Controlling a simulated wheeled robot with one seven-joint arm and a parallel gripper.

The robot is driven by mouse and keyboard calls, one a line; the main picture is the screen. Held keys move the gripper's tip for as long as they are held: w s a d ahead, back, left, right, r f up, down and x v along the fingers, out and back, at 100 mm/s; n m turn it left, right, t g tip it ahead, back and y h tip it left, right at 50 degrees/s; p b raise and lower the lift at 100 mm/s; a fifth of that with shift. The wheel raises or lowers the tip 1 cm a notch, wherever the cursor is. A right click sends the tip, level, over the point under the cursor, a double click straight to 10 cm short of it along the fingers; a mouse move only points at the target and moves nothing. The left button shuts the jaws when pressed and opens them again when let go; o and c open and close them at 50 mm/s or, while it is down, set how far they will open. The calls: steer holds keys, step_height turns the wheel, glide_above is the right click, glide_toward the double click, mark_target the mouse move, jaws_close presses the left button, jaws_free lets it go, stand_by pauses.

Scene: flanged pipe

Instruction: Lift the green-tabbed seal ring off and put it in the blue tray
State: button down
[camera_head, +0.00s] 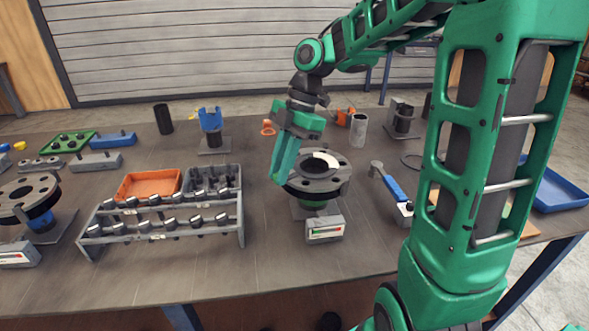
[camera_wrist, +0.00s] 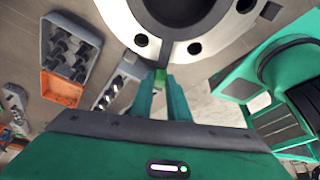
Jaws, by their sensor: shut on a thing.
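The flanged pipe (camera_head: 333,186) stands on a dark base near the table's middle, its round dark flange facing up with a bright patch on top. In the wrist view the flange (camera_wrist: 110,18) fills the top, pale with dark bolt holes around a dark grey central part. My gripper (camera_head: 281,177) reaches down at the flange's left edge. In the wrist view its fingers (camera_wrist: 163,82) are shut on the seal ring's green tab (camera_wrist: 160,76). Most of the ring is hard to tell from the flange. The blue tray (camera_head: 562,198) lies at the far right, empty where visible.
A grey socket rack (camera_head: 165,228) and an orange bin (camera_head: 150,184) stand left of the pipe. A small gauge box (camera_head: 325,230) sits in front of it. A blue-handled wrench (camera_head: 392,187) lies to its right. My arm covers part of the right side.

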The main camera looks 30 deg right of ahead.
steer(key=shift+r, duration=0.55)
steer(key=r, duration=0.3)
steer(key=shift+s+a+r, duration=0.35)
steer(key=s+a+r, duration=0.6)
steer(key=s+a, duration=0.1)
steer(key=s, duration=0.1)
steer(key=shift+r, duration=0.15)
steer(key=shift+r, duration=0.1)
steer(key=shift+r, duration=2.35)
steer(key=shift+a, duration=0.1)
